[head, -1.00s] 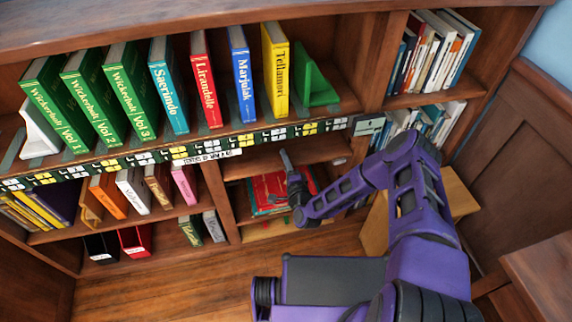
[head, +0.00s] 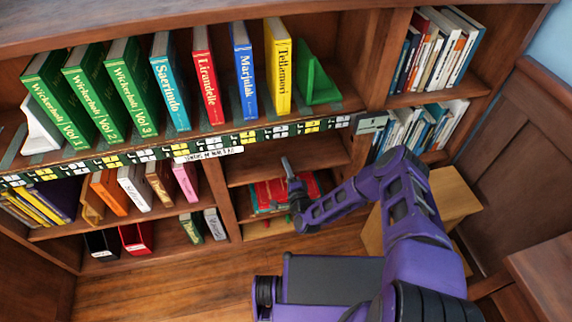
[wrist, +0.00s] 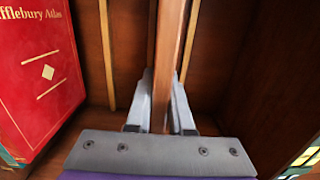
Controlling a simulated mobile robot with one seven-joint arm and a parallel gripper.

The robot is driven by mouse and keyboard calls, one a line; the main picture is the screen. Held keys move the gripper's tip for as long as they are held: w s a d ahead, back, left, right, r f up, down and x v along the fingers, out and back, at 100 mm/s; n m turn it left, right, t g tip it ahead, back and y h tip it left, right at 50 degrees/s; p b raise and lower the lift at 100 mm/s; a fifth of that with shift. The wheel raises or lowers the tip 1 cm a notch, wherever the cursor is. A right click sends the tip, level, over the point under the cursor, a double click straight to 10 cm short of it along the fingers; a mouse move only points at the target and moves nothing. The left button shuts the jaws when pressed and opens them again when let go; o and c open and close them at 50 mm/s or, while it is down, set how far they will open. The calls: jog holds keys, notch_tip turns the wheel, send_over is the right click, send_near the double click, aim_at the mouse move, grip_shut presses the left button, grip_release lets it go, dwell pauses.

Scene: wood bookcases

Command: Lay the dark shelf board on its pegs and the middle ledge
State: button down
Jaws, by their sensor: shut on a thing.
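The dark shelf board (head: 262,164) spans the lower middle bay of the bookcase, under the label strip. My gripper (head: 287,164) reaches into this bay at the board's front edge. In the wrist view the board (wrist: 171,50) shows edge-on between the two fingers, and my gripper (wrist: 160,105) is shut on it. Light wooden strips run on both sides of it, one at the left (wrist: 106,55) and one close at the right (wrist: 189,40). I cannot tell whether the board touches a ledge; the pegs are not clearly visible.
A red book (head: 270,193), also large in the wrist view (wrist: 40,75), lies below the board. Upright books stand on the shelf above, with a green bookend (head: 318,85). A bay divider (head: 219,200) is at left. A wooden stool-like block (head: 455,200) stands right.

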jog(key=shift+w+r, duration=0.1)
jog(key=c, duration=0.7)
grip_release()
jog(key=shift+s+f, duration=0.2)
jog(key=p+v, duration=0.1)
jog(key=v, duration=0.6)
jog(key=shift+s+d+r, duration=0.1)
jog(key=shift+r, duration=0.05)
